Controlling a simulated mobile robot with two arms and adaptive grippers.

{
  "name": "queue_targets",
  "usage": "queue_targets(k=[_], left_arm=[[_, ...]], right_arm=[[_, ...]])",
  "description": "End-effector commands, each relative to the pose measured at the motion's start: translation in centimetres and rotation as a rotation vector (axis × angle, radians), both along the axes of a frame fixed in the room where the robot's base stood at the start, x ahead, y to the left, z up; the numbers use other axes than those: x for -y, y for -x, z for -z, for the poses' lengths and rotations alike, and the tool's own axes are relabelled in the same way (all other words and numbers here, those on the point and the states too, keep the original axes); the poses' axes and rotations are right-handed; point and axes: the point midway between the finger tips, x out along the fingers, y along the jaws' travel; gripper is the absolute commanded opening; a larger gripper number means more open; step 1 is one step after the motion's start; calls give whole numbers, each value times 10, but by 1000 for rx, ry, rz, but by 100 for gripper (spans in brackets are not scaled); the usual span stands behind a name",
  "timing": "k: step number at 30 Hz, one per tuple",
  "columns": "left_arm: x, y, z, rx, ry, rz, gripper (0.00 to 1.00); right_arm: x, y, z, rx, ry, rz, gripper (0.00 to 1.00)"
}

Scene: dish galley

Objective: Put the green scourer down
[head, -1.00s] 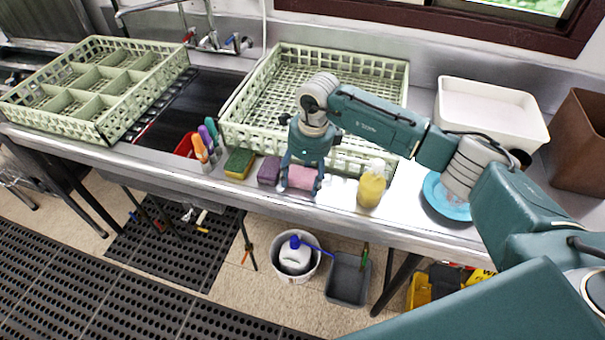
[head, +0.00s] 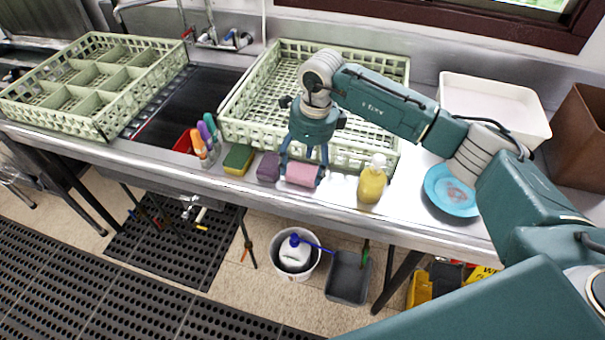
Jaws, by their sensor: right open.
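The green scourer (head: 239,159), green on top with a yellow layer below, lies on the steel counter near its front edge. A purple sponge (head: 268,167) lies just right of it, and a pink sponge or roll (head: 301,175) lies right of that. My right gripper (head: 304,163) is open and points down over the pink one, with a fingertip at each side of it. I cannot tell whether the fingers touch it. The gripper is apart from the green scourer. My left gripper is out of view.
Behind the sponges stands a large pale green rack (head: 250,118). Left of the scourer are upright markers or brushes (head: 205,137) and a red container (head: 184,143). A yellow bottle (head: 372,182) and a blue plate (head: 451,190) stand to the right. A white tub (head: 492,106) is behind.

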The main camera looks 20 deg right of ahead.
Motion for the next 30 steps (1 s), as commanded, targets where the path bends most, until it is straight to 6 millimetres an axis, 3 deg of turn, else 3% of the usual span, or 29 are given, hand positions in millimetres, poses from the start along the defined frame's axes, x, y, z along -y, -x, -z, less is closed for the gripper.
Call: queue_targets(k=[6, 12, 18, 30], left_arm=[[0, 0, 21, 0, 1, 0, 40], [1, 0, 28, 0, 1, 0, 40], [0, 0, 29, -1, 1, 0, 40], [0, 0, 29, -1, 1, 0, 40]], right_arm=[[5, 2, -46, 6, -1, 0, 68], [8, 5, -75, 2, 0, 0, 68], [9, 6, -85, 0, 0, 0, 68], [9, 6, -85, 0, 0, 0, 68]])
